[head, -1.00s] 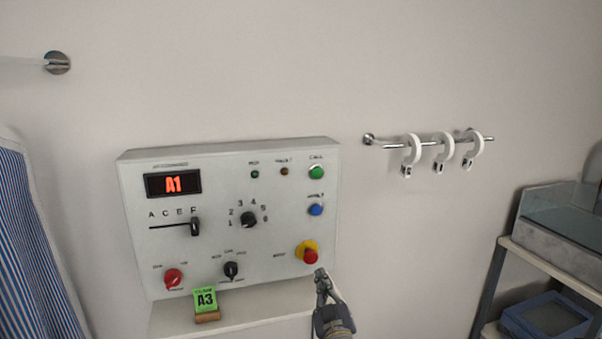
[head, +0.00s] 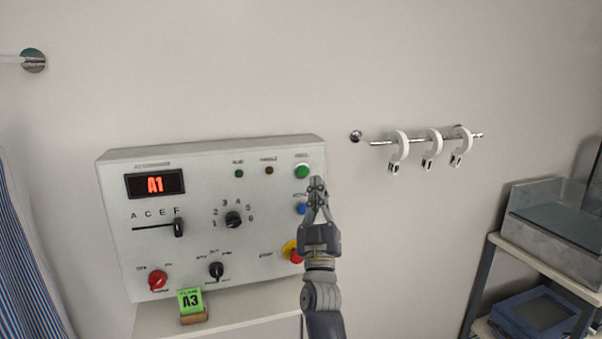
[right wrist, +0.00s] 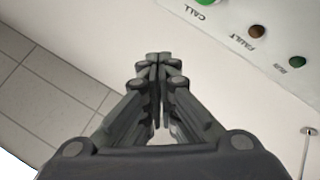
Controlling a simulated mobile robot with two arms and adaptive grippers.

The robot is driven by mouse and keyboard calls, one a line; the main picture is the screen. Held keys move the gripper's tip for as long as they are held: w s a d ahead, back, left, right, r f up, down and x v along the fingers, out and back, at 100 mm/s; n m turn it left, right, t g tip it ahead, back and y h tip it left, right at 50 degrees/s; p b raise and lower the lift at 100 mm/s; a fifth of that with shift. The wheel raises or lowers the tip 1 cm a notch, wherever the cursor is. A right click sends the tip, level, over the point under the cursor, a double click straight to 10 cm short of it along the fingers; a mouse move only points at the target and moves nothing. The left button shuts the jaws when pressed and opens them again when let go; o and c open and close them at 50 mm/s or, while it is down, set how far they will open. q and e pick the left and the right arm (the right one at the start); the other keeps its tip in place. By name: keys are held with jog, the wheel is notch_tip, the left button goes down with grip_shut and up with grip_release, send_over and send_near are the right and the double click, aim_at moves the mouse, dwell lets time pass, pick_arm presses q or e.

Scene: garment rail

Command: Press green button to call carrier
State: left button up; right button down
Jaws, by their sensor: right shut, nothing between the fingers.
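The green CALL button (head: 302,171) is at the upper right of the white control panel (head: 215,190). Its edge also shows at the top of the right wrist view (right wrist: 206,2). My right gripper (head: 317,183) is shut and empty, its fingertips just below and to the right of the green button in the head view. In the right wrist view its fingertips (right wrist: 160,60) are together, apart from the button in the picture. Contact with the panel cannot be made out. The display (head: 155,185) reads A1. My left gripper is not in view.
The blue button (head: 301,208) and red stop knob (head: 296,254) are partly behind my right gripper. A rail with white rings (head: 432,142) is to the right. A shelf (head: 545,262) holds bins. A striped garment (head: 28,270) hangs left.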

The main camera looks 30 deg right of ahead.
aim_at(304, 176)
jog(key=shift+w+d+b, duration=0.35)
jog(key=shift+w+b, duration=0.55)
jog(key=shift+w, duration=0.55)
jog(key=shift+w+d+b, duration=0.35)
jog(key=shift+w+b, duration=0.5)
jog(key=shift+w, duration=0.55)
jog(key=shift+w+d+b, duration=0.35)
jog(key=shift+w+b, duration=0.55)
jog(key=shift+w, duration=0.55)
jog(key=shift+w+d, duration=0.1)
jog(key=shift+w, duration=0.3)
